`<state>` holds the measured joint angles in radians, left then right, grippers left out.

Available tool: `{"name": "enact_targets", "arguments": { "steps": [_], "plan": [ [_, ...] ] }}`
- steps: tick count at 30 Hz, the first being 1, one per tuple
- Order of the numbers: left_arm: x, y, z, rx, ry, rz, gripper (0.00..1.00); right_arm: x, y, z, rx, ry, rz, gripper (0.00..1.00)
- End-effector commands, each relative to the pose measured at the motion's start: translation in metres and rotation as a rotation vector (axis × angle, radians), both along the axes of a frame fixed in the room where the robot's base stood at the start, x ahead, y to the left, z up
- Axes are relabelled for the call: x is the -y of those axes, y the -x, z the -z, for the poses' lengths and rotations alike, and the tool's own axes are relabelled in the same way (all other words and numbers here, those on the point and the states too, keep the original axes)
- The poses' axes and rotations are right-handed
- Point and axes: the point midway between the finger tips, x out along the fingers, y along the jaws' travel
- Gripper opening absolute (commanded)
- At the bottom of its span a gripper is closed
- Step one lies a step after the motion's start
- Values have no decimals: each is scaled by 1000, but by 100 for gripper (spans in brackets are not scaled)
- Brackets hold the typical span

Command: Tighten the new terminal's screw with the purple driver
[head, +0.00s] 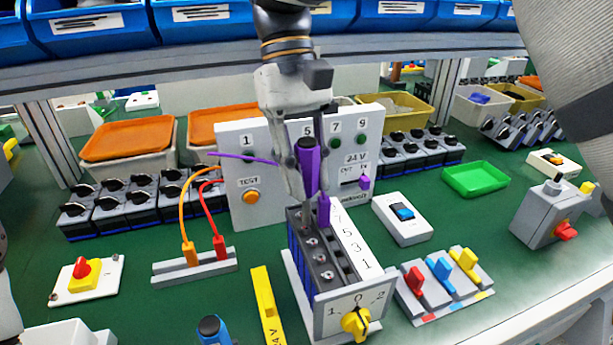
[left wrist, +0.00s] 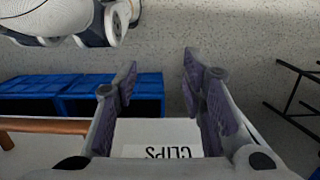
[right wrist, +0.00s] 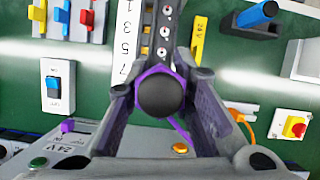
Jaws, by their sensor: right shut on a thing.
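My right gripper (head: 305,178) is shut on the purple driver (head: 308,160), which stands about upright over the far end of the rotary switch block (head: 322,268). In the right wrist view, the driver's black-capped handle (right wrist: 158,95) sits between the fingers and hides its tip. Screws show along the block's top, beside a white strip numbered 1, 3, 5, 7. A purple terminal piece (head: 323,210) is at the block's far end, close to the driver; whether they touch is unclear. My left gripper (left wrist: 165,85) is open and empty, away from the bench.
Behind the block stands a white test panel (head: 240,170) with orange and red leads to a grey terminal bar (head: 195,266). A blue rocker switch (head: 402,216) and coloured levers (head: 443,285) lie to the right. A yellow 24 V piece (head: 266,305) lies left of the block.

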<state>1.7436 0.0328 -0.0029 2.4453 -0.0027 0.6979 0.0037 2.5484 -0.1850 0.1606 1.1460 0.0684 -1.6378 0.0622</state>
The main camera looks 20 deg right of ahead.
Motion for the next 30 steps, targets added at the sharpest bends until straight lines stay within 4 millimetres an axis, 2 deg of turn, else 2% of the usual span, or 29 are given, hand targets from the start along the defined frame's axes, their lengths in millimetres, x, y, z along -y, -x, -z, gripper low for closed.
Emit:
{"name": "enact_targets", "arguments": {
  "steps": [19,30],
  "plan": [
    [0,1,1,-4,0,0,38,0,0,-43,5,-1,-2,0],
    [0,1,1,-5,0,0,38,0,0,-49,4,0,-3,0]
  ]
}}
